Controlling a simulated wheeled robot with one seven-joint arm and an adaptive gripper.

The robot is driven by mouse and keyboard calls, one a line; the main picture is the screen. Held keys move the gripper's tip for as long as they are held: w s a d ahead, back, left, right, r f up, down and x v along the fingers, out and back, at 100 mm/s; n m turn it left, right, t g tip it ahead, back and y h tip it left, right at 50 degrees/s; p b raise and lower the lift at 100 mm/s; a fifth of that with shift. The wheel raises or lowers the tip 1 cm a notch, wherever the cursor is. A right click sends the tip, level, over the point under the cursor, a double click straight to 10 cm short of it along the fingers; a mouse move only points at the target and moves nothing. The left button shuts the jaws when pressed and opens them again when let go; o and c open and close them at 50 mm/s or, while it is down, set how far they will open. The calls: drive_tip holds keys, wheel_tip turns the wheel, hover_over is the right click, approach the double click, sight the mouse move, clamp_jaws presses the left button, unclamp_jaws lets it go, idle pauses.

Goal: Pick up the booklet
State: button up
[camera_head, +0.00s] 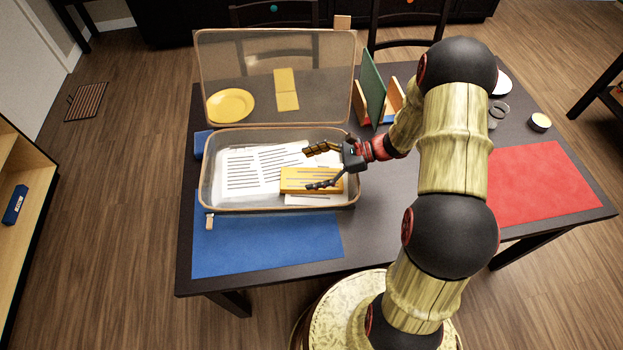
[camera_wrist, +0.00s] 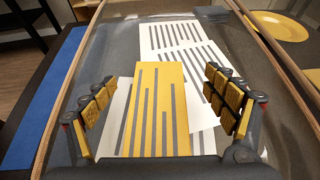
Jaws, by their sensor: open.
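The yellow booklet with grey stripes (camera_head: 298,177) lies on white striped papers (camera_head: 250,168) inside a clear storage box (camera_head: 250,209), toward its right side. My gripper (camera_head: 309,169) reaches in from the right, open and empty, over the booklet. In the wrist view the booklet (camera_wrist: 152,105) lies between the spread fingers of my gripper (camera_wrist: 158,78), one on each side. Its near end is hidden behind the gripper body. I cannot tell how high the fingers are above it.
The box's see-through lid (camera_head: 240,60) stands open at the back, with a yellow plate (camera_head: 231,105) visible through it. A green board in a wooden rack (camera_head: 373,85) stands right of the box. Blue (camera_head: 265,245) and red (camera_head: 540,185) mats lie on the table.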

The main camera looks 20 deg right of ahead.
sight(286, 178)
drive_tip(key=shift+w+d+f, duration=0.1)
drive_tip(key=shift+w+f, duration=0.05)
drive_tip(key=shift+f, duration=0.2)
drive_tip(key=shift+a+f+m, duration=0.2)
drive_tip(key=shift+a+m, duration=0.05)
drive_tip(key=shift+m, duration=0.05)
drive_tip(key=b+x, duration=0.3)
drive_tip(key=x, duration=0.4)
drive_tip(key=shift+a, duration=0.15)
drive_tip(key=shift+c, duration=1.1)
drive_tip(key=c, duration=1.1)
drive_tip(key=shift+c, duration=0.2)
